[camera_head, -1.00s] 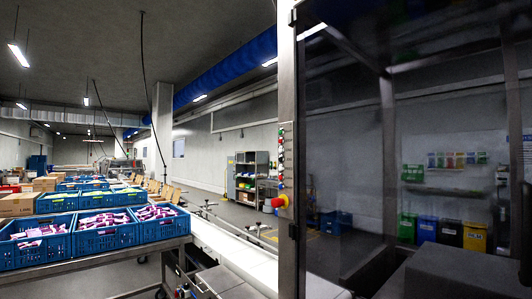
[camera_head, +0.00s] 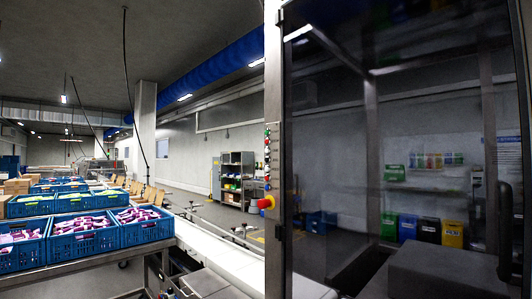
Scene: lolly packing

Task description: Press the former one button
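A narrow vertical button panel (camera_head: 267,160) is on the metal post at the left edge of the tinted glass cabinet. It carries a column of several small coloured buttons, too small to tell apart well. A larger red knob on a yellow base (camera_head: 266,202) sticks out below them. Neither of my grippers is in view, and nothing touches the panel.
The glass door (camera_head: 400,130) fills the right side, with a dark handle (camera_head: 505,230) at its right edge. Blue crates (camera_head: 85,243) of purple-wrapped packs stand on a metal table at left. A white conveyor (camera_head: 215,255) runs in front of the post.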

